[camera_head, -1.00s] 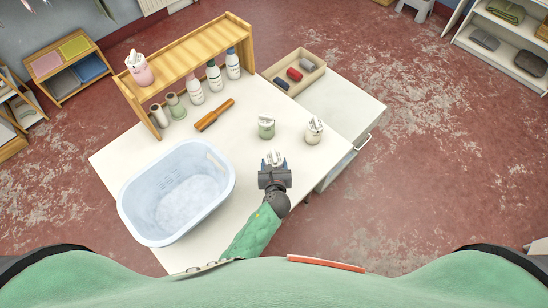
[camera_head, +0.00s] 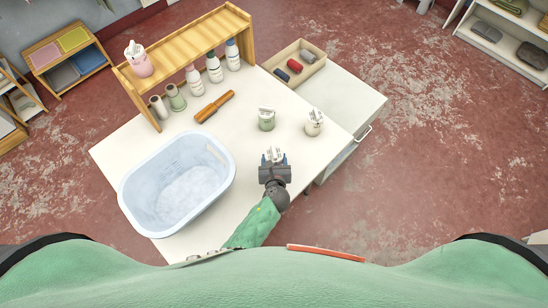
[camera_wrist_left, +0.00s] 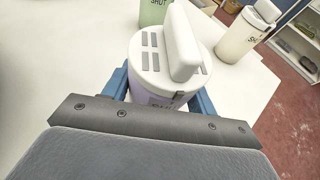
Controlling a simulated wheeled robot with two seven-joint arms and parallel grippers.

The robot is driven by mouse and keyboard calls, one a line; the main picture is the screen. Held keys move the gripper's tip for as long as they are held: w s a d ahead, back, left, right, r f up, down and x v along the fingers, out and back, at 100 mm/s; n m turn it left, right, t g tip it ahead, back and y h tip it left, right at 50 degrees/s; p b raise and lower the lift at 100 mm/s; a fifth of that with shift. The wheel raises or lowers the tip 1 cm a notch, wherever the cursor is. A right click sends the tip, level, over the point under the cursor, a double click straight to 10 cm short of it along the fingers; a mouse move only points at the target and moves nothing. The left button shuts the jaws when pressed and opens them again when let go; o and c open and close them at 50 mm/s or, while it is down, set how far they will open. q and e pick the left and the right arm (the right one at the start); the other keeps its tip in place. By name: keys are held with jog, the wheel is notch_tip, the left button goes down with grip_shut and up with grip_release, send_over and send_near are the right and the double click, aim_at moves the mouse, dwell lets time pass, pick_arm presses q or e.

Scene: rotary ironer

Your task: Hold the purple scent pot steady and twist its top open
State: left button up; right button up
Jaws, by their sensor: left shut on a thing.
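The purple scent pot (camera_wrist_left: 154,98) stands upright on the table between the blue fingers of my left gripper (camera_wrist_left: 158,100). Its white round top (camera_wrist_left: 150,62) has a raised bar handle and grey slots. Lettering shows low on its front, partly hidden by the gripper. In the head view only the pot's white top (camera_head: 274,155) shows beyond my left gripper (camera_head: 273,162), which is shut on the pot. My right gripper is not in view.
A green pot (camera_head: 266,121) and a cream pot (camera_head: 314,124) stand just beyond. A pink pot (camera_head: 139,62) is on the wooden shelf (camera_head: 185,45). The white table (camera_head: 240,150) is clear around the pot.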

pick_arm(q)
jog(key=shift+f, duration=0.3)
jog(key=shift+f, duration=0.2)
dwell(0.4)
jog(key=o, duration=0.8)
jog(key=shift+r, duration=0.3)
jog(key=c, duration=0.9)
